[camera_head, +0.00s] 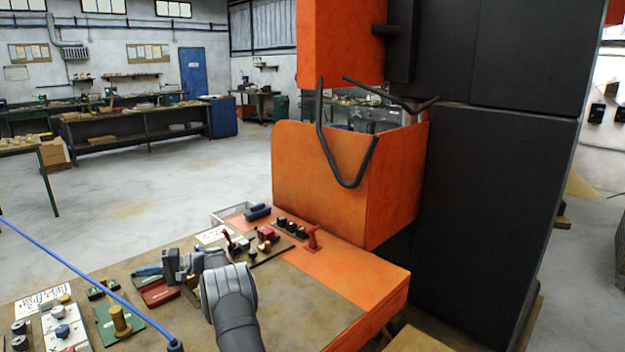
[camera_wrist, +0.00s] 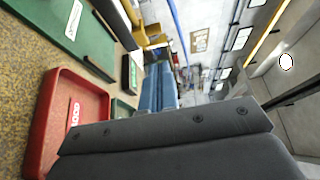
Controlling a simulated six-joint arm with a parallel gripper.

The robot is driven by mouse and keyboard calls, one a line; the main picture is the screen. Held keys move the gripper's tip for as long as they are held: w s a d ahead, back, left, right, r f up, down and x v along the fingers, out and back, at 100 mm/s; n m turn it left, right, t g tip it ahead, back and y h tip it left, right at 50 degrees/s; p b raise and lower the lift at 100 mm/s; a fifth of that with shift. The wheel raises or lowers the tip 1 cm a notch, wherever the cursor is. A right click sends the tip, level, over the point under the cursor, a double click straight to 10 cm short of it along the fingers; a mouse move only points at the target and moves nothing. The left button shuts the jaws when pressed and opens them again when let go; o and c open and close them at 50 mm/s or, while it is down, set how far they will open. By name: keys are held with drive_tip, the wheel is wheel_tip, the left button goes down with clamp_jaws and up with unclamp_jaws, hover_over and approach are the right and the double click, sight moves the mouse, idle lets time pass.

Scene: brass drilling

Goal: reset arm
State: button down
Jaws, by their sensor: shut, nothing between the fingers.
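My arm reaches up from the bottom of the head view, and my gripper (camera_head: 176,266) is above the workbench (camera_head: 300,305), just behind the red tray (camera_head: 158,293). The fingers look shut, with nothing seen between them. In the wrist view a dark grey gripper part (camera_wrist: 170,148) fills the lower half and hides what lies behind it. The red tray (camera_wrist: 36,125) with a white label shows at its left. The fingertips themselves are hard to make out in both views.
A green board (camera_head: 104,334) with a brass part (camera_head: 120,320) lies left of the arm. Buttons and a red lever (camera_head: 313,239) sit on the orange ledge. The orange machine (camera_head: 320,180) and black cabinet (camera_head: 500,200) stand at right. A blue cable (camera_head: 85,272) crosses the left.

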drive_tip(key=x, duration=0.6)
drive_tip(key=s+d+m+t, duration=0.3)
drive_tip(key=d+t, duration=0.3)
drive_tip(key=d, duration=0.5)
drive_tip(key=s+d+m+t, duration=0.4)
drive_tip(key=d+t, duration=0.2)
drive_tip(key=d, duration=0.5)
drive_tip(key=shift+m, duration=0.4)
